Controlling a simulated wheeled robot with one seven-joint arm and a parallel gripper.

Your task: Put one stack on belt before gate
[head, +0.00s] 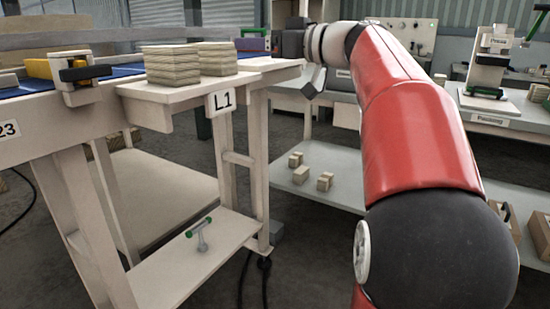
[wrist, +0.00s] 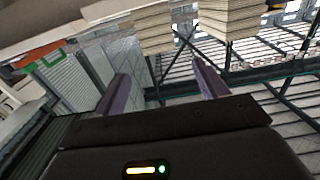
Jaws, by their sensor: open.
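Two tan stacks of flat sheets stand side by side on a pale side shelf (head: 150,92) marked L1. They are the left stack (head: 172,66) and the right stack (head: 216,59). Both also show at the top of the wrist view, one near the middle (wrist: 150,32) and one to the right (wrist: 229,20). The blue belt (head: 120,71) runs behind them. A yellow and black fitting (head: 45,69) sits at the belt's near edge; I cannot tell if it is the gate. My gripper (wrist: 160,72) is open and empty, apart from both stacks.
A lower shelf holds a green-handled tool (head: 201,234). A grey bench shelf (head: 345,178) with several small blocks stands behind my arm. A white device (head: 490,68) stands at the back right. A purple-grey box (head: 252,40) is beyond the stacks.

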